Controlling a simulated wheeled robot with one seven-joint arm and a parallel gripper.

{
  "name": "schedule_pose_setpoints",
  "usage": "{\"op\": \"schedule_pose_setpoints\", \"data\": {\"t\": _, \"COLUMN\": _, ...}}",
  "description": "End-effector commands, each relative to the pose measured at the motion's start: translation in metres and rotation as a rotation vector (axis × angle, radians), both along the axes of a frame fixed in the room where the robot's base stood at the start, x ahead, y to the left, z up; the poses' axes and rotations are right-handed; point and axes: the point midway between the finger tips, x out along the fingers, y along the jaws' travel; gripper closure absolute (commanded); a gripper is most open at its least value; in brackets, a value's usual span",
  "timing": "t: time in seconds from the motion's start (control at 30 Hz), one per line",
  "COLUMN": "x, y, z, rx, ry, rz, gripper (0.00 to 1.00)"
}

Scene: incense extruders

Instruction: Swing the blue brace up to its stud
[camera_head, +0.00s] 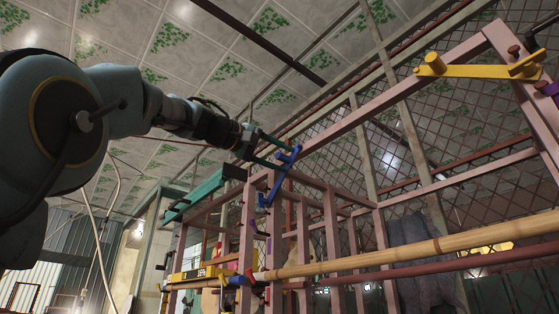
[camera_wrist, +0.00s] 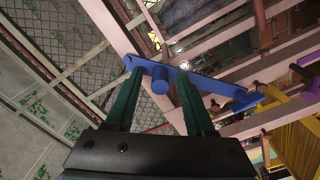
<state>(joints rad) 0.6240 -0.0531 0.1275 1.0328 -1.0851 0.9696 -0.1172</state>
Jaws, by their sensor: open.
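The blue brace (camera_head: 279,176) is a flat bar tilted steeply on the pink frame in the head view, its upper end near my gripper. In the wrist view the blue brace (camera_wrist: 205,83) runs from upper left to lower right. Its round blue knob (camera_wrist: 160,82) shows between the two green fingers. My gripper (camera_head: 273,147) is open, its fingers either side of the knob in the wrist view (camera_wrist: 158,76). I cannot tell whether a finger touches it. I cannot clearly make out the blue brace's stud.
A yellow brace (camera_head: 484,71) lies across the frame corner at upper right, near a dark red stud (camera_head: 514,51). A teal bar (camera_head: 204,194) is left of the blue brace. A bamboo pole (camera_head: 420,253) crosses low in front. Pink beams (camera_head: 352,118) stand close around my gripper.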

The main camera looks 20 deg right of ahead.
Motion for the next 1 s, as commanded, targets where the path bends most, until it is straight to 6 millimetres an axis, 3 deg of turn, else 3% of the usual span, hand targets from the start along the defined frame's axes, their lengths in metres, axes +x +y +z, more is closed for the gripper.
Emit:
{"op": "schedule_pose_setpoints", "data": {"t": 0.17, "x": -0.002, "y": 0.009, "z": -0.002, "rx": 0.000, "ry": -0.001, "rz": 0.001, "gripper": 0.45}}
{"op": "schedule_pose_setpoints", "data": {"t": 0.63, "x": -0.023, "y": 0.090, "z": -0.002, "rx": -0.001, "ry": -0.001, "rz": 0.003, "gripper": 0.45}}
{"op": "schedule_pose_setpoints", "data": {"t": 1.0, "x": -0.028, "y": 0.105, "z": 0.000, "rx": 0.000, "ry": 0.000, "rz": 0.000, "gripper": 0.45}}
